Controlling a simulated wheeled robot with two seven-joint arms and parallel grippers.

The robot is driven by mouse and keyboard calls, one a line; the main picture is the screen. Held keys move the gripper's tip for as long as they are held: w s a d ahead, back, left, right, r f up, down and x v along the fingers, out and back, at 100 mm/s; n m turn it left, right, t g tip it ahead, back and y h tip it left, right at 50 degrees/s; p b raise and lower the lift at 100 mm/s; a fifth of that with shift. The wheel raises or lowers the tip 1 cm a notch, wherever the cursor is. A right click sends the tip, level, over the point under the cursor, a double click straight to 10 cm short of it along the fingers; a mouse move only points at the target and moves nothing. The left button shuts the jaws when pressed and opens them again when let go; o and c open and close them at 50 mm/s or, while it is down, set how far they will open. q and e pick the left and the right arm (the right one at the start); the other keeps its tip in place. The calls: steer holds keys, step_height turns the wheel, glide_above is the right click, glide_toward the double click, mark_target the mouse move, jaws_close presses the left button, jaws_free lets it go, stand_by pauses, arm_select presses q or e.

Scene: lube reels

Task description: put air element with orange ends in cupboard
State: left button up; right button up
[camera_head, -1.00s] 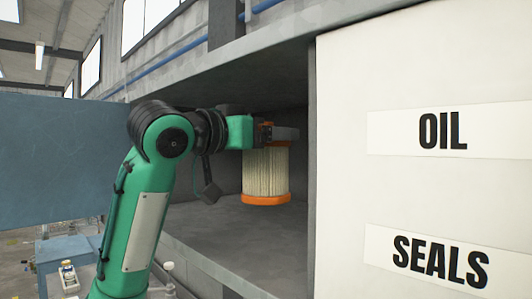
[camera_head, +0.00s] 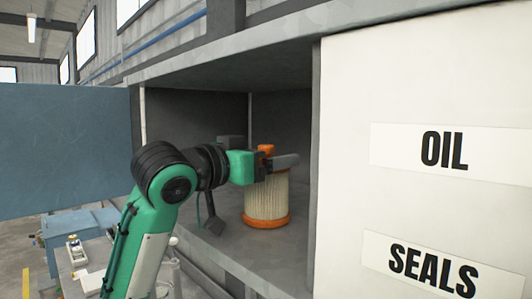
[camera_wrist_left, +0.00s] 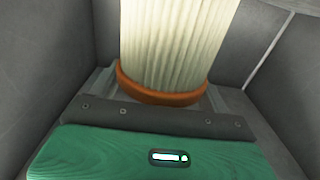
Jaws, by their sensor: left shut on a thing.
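The air element (camera_head: 267,199) is a cream pleated cylinder with orange ends. It is inside the open cupboard (camera_head: 225,70), upright, with its lower orange end at or just above the cupboard floor; I cannot tell if it touches. My left gripper (camera_head: 281,163) is shut on its upper end, and the arm reaches in from the left. In the left wrist view the air element (camera_wrist_left: 175,40) stands out from the gripper, with an orange end close to the jaws. My right gripper is not in view.
A white door or panel (camera_head: 425,215) labelled OIL and SEALS stands right of the opening. A blue panel (camera_head: 60,150) is at the left. A blue bench (camera_head: 75,225) with small items stands lower left.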

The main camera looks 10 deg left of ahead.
arm_select(q)
steer(key=shift+d, duration=0.1)
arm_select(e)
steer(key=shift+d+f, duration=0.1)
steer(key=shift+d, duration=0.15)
arm_select(q)
steer(key=o, duration=1.1)
steer(key=shift+f, duration=0.2)
steer(key=shift+c, duration=0.2)
steer(key=o, duration=0.4)
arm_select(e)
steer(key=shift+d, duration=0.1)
arm_select(q)
steer(key=shift+r, duration=0.2)
steer(key=b+v, duration=0.7)
steer(key=v, duration=0.5)
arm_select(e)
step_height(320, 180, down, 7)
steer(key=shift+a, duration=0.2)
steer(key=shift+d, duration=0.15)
